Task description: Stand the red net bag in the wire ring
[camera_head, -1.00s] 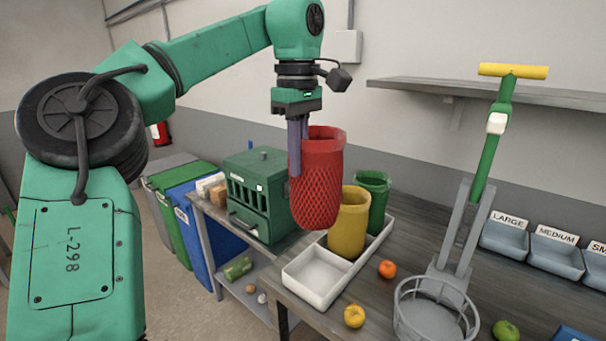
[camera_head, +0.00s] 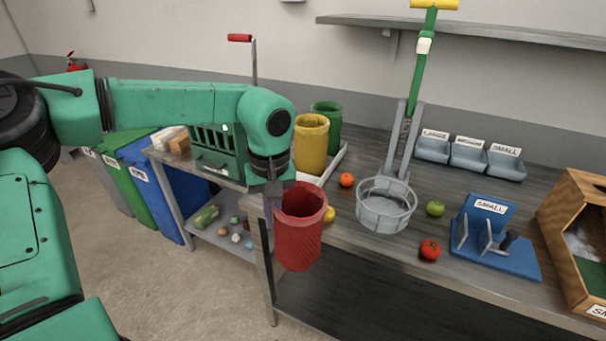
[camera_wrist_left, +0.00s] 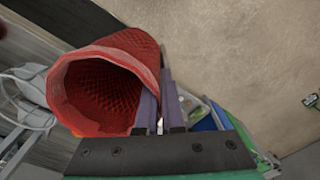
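The red net bag (camera_head: 299,236) hangs upright with its mouth up in front of the table's near edge. My left gripper (camera_head: 272,205) is shut on the left side of its rim. In the left wrist view the purple fingers (camera_wrist_left: 160,105) pinch the wall of the red net bag (camera_wrist_left: 118,65), whose open mouth looks empty. The wire ring (camera_head: 386,205) is a round grey basket at the foot of a green post on the table, to the right of the bag and apart from it. It also shows partly in the left wrist view (camera_wrist_left: 30,105). My right gripper is not in view.
A yellow bag (camera_head: 311,145) and a green bag (camera_head: 327,125) stand in a white tray behind. An orange (camera_head: 346,180), a green apple (camera_head: 435,208) and a tomato (camera_head: 430,250) lie around the ring. A blue stand (camera_head: 495,245) is farther right.

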